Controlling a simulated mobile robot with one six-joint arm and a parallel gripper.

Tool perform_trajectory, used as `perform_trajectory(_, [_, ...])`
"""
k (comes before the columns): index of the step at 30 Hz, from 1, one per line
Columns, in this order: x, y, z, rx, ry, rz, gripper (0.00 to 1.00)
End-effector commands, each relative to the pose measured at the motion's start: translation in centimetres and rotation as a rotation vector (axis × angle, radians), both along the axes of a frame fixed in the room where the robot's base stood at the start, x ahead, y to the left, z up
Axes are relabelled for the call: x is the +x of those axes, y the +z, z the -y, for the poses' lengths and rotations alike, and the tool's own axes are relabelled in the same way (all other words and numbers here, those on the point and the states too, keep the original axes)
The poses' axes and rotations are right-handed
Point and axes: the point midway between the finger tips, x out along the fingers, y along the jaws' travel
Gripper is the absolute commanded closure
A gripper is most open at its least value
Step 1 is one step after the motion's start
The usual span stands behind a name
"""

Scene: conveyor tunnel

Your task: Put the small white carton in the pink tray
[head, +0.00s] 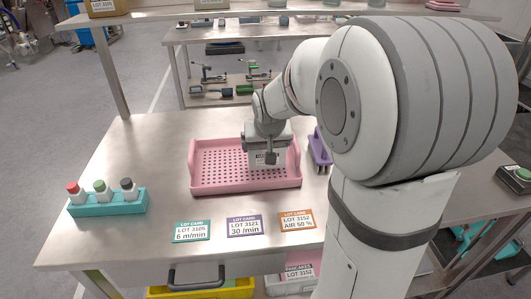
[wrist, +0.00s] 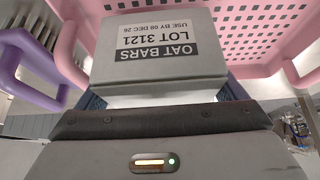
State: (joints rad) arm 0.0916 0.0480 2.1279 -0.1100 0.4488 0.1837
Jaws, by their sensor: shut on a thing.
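The carton is mostly hidden there by my gripper. The pink tray has a perforated floor, raised walls and end handles; its wall and holes also show in the wrist view (wrist: 253,40). I cannot tell whether the carton touches the tray floor.
A purple holder (head: 320,150) stands close to the tray's right side. Three lot cards, teal (head: 191,231), purple (head: 244,226) and orange (head: 297,221), lie in front. A teal rack (head: 108,202) with three capped bottles sits at the left.

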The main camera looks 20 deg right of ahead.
Motion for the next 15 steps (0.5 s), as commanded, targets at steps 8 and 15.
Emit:
perform_trajectory(8, [0.0, -2.7, 0.2, 0.000, -0.002, 0.001, 0.50])
perform_trajectory(15, [0.0, -3.0, 0.2, 0.000, -0.004, 0.001, 0.50])
